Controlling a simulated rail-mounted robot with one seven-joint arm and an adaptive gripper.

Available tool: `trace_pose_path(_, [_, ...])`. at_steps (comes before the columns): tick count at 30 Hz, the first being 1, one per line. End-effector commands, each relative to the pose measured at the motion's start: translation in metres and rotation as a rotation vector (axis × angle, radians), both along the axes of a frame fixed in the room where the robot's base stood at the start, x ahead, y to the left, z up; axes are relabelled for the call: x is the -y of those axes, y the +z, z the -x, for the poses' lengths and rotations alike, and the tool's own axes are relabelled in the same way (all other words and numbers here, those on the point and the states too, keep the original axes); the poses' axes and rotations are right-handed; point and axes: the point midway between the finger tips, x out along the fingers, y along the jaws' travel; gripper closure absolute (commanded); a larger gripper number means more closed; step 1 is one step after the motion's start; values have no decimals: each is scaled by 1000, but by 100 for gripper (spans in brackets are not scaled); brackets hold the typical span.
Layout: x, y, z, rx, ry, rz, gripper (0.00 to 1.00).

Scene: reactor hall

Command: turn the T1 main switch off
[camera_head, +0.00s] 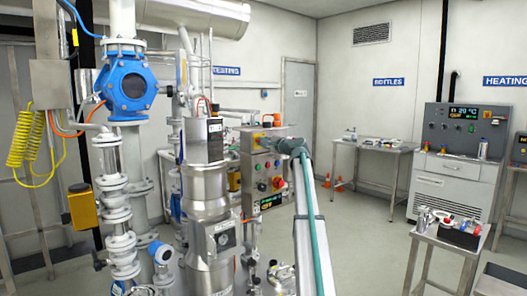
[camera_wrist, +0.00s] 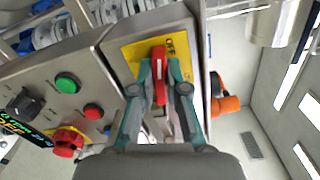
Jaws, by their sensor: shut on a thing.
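A red switch handle (camera_wrist: 159,55) sits on a yellow plate (camera_wrist: 134,53) on the grey control box (camera_wrist: 118,33) in the wrist view. My gripper (camera_wrist: 160,76) is there with one teal finger on each side of the handle, shut on it. The handle lies lengthwise between the fingers, pointing away from the palm. In the head view my gripper (camera_head: 283,146) reaches the upper part of the control box (camera_head: 250,190). The yellow plate (camera_head: 260,136) shows only partly there, and the handle is largely hidden. No T1 label can be read.
The box also carries a green button (camera_wrist: 67,83), a red button (camera_wrist: 93,111), a black knob (camera_wrist: 26,104) and a red knob (camera_wrist: 67,139) beside my gripper. A steel vessel (camera_head: 207,190) and piping stand left of the box. Open floor (camera_head: 365,230) lies to the right.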

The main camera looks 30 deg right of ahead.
Motion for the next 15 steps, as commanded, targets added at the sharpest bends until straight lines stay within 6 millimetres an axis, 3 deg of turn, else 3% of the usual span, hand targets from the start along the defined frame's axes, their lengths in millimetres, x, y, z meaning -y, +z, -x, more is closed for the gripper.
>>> trace_pose_path(15, [0,-3,0,24,1,231,100])
